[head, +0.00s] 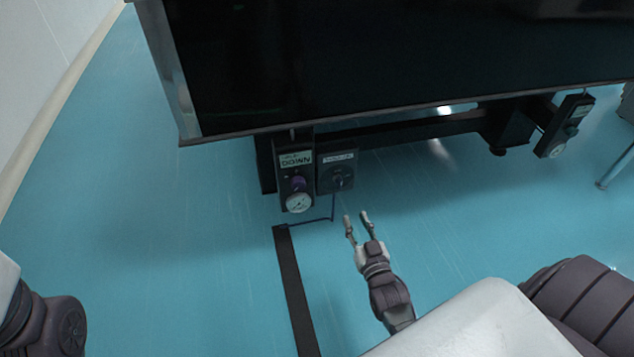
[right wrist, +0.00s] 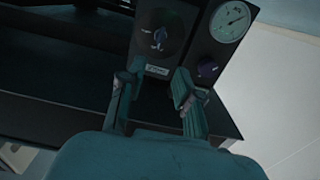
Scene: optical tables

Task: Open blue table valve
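A square dark valve panel (head: 337,160) hangs under the front edge of the black optical table (head: 400,60). A small bluish valve handle (head: 341,181) sits on it; the handle also shows in the right wrist view (right wrist: 160,38). My right gripper (head: 358,216) is open and empty, in front of and below this panel, with its fingers pointing toward it. In the right wrist view the two fingertips (right wrist: 157,72) stand apart, with the valve panel beyond them. They look clear of the handle. My left arm shows at the lower left; its gripper is out of view.
Beside the valve panel is a labelled regulator panel (head: 296,162) with a purple knob (right wrist: 207,69) and a round gauge (head: 299,202). A similar gauge unit (head: 566,126) hangs at the far right. A black strip (head: 295,290) lies on the open blue floor.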

